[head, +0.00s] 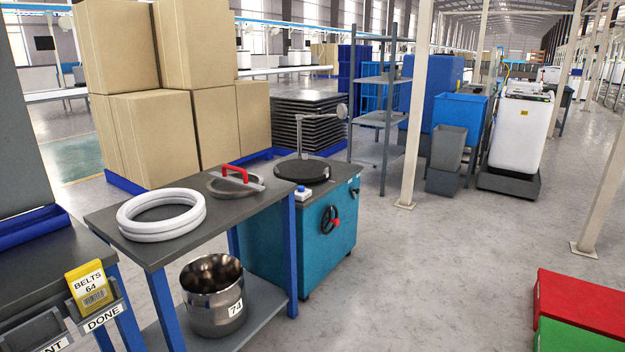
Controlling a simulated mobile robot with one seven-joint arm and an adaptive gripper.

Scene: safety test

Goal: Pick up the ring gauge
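A grey metal ring with a red handle (236,182), which looks like the ring gauge, lies flat on the dark top of a blue-legged workbench (215,222). It sits near the bench's far right end. To its left, two white rings (160,228) are stacked on the same bench top, apart from it. My gripper is not in view.
A steel pot (212,300) labelled 74 stands on the bench's lower shelf. A teal machine (325,235) with a round dark plate adjoins on the right. A yellow BELTS tag (88,285) is at lower left. Red (585,300) and green boxes are at lower right; the floor between is clear.

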